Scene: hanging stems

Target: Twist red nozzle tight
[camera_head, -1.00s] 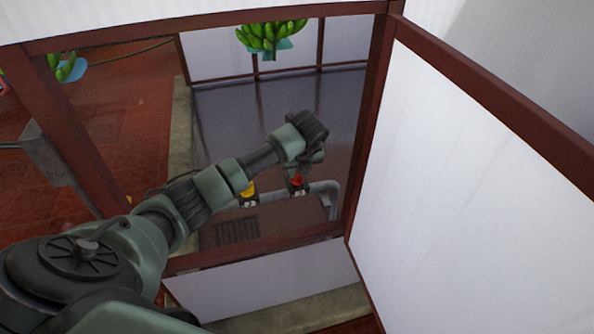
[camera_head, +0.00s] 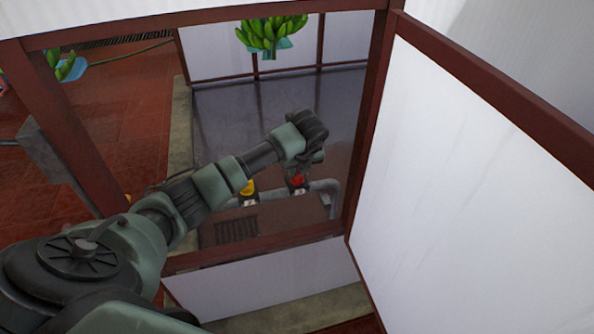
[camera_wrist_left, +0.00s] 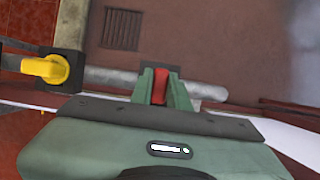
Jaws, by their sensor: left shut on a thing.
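The red nozzle (camera_head: 297,181) sits on a grey pipe (camera_head: 325,186) beyond the framed opening. My left gripper (camera_head: 311,165) reaches through the opening to it from above. In the left wrist view the red nozzle (camera_wrist_left: 160,87) shows between the two green fingers of my left gripper (camera_wrist_left: 161,84), which are shut on it. The gripper body hides the nozzle's lower part there. My right gripper is in neither view.
A yellow nozzle (camera_head: 248,188) stands on the same pipe, left of the red one. A dark red post (camera_head: 366,125) and a white panel (camera_head: 470,170) bound the right side. Green bananas (camera_head: 271,33) hang at the back. A floor grate (camera_head: 236,230) lies below the pipe.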

